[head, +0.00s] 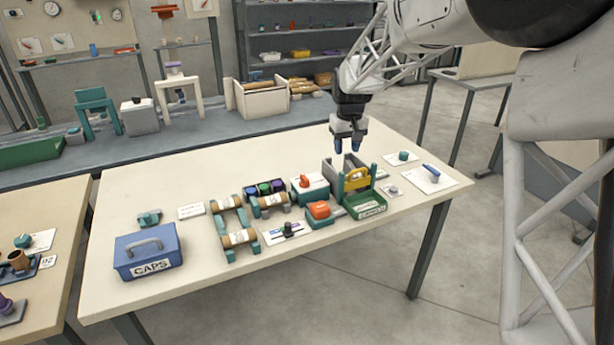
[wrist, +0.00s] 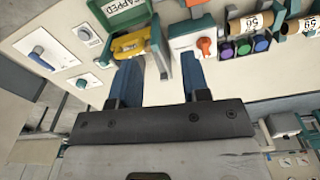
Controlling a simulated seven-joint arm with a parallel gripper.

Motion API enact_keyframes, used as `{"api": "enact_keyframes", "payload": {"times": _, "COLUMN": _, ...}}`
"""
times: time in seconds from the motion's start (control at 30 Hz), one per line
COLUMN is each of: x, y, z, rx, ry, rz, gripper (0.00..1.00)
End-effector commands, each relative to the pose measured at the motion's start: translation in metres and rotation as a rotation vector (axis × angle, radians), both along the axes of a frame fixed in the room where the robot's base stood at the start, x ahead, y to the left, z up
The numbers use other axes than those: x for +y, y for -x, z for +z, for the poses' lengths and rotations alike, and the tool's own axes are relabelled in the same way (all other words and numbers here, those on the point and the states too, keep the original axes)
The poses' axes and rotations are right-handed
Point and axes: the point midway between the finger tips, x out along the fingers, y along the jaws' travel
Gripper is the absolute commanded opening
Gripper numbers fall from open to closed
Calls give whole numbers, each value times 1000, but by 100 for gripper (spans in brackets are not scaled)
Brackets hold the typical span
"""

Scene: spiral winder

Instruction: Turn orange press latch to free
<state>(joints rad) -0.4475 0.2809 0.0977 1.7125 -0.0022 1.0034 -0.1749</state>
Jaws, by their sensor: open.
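Two orange parts show in the head view, and I cannot tell for certain which is the press latch. One orange knob (head: 305,181) sits on a white and teal block; it also shows in the wrist view (wrist: 206,45), just right of my fingers. The other orange piece (head: 320,210) is a rounded cap on a teal base, nearer the table's front edge. My gripper (head: 347,147) is open and empty, above the table's back part, pointing down. Its blue fingers (wrist: 160,72) show spread apart in the wrist view, touching nothing.
Right of the orange parts stands a teal frame with a yellow part (head: 357,180) and a green tray (head: 366,207). Spools on teal stands (head: 236,237), colored caps (head: 264,188) and a blue CAPS box (head: 147,253) lie left. The table's back left is clear.

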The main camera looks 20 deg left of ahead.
Motion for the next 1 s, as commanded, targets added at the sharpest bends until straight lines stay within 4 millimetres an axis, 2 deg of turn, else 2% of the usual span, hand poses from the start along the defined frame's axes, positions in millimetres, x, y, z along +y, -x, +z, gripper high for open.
{"api": "enact_keyframes", "payload": {"times": 0.03, "x": 15, "y": -7, "z": -9, "rx": 5, "ry": 2, "rz": 15, "gripper": 43}}
{"api": "enact_keyframes", "payload": {"times": 0.3, "x": 82, "y": -35, "z": -51, "rx": 24, "ry": 13, "rz": 90, "gripper": 43}}
{"api": "enact_keyframes", "payload": {"times": 0.5, "x": 124, "y": -48, "z": -79, "rx": 36, "ry": 19, "rz": 135, "gripper": 43}}
{"api": "enact_keyframes", "payload": {"times": 0.7, "x": 145, "y": -54, "z": -94, "rx": 41, "ry": 21, "rz": 159, "gripper": 43}}
{"api": "enact_keyframes", "payload": {"times": 1.0, "x": 148, "y": -54, "z": -96, "rx": 42, "ry": 22, "rz": 162, "gripper": 43}}
